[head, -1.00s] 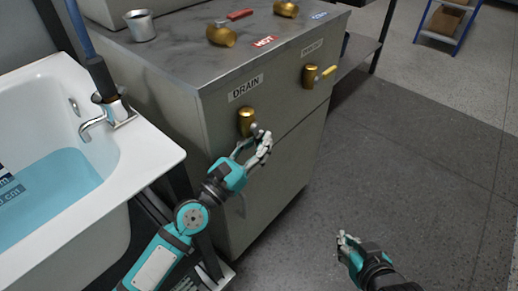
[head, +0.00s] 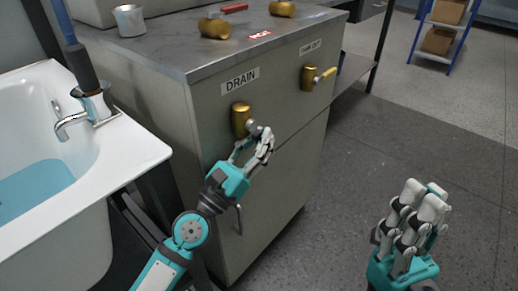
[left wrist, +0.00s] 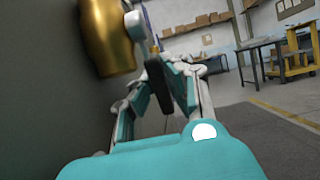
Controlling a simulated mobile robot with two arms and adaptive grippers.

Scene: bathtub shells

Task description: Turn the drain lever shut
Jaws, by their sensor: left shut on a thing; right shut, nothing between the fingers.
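The drain lever's brass body (head: 241,119) is on the cabinet front, just under the DRAIN label (head: 240,80). In the left wrist view the brass body (left wrist: 106,38) is large at upper left, close beside the fingers. My left gripper (head: 262,142) is at the right and lower side of this body, shut on the drain lever. The fingers hide the lever's handle, so its exact angle cannot be told. My right gripper (head: 425,205) is shut and empty, raised over the floor at lower right, apart from the cabinet.
A second brass valve (head: 309,78) with a yellow lever sits to the right on the same front. The white bathtub (head: 115,155) with blue water and a tap stands at left. A metal cup (head: 129,20) and brass valves are on the cabinet top. The floor at right is clear.

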